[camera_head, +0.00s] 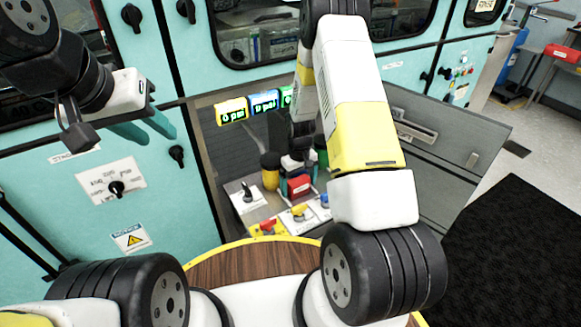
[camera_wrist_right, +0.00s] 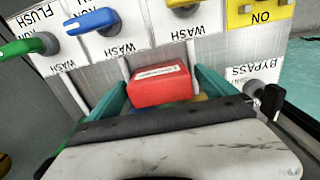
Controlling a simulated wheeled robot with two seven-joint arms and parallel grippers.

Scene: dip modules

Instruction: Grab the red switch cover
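The red switch cover (camera_head: 298,186) is on the panel in the middle of the head view. In the right wrist view the red cover (camera_wrist_right: 160,84) is a box with a white label on top. My right gripper (camera_wrist_right: 162,92) has its teal fingers apart, one on each side of the cover, with a narrow gap visible on both sides. The near part of the cover is hidden behind the gripper body. In the head view my right gripper (camera_head: 300,174) is small and partly hidden by my arm. My left gripper (camera_head: 146,128) is open and empty at the left.
A BYPASS knob (camera_wrist_right: 254,88) is close to the right finger. Lit pressure displays (camera_head: 264,102) hang above the panel.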

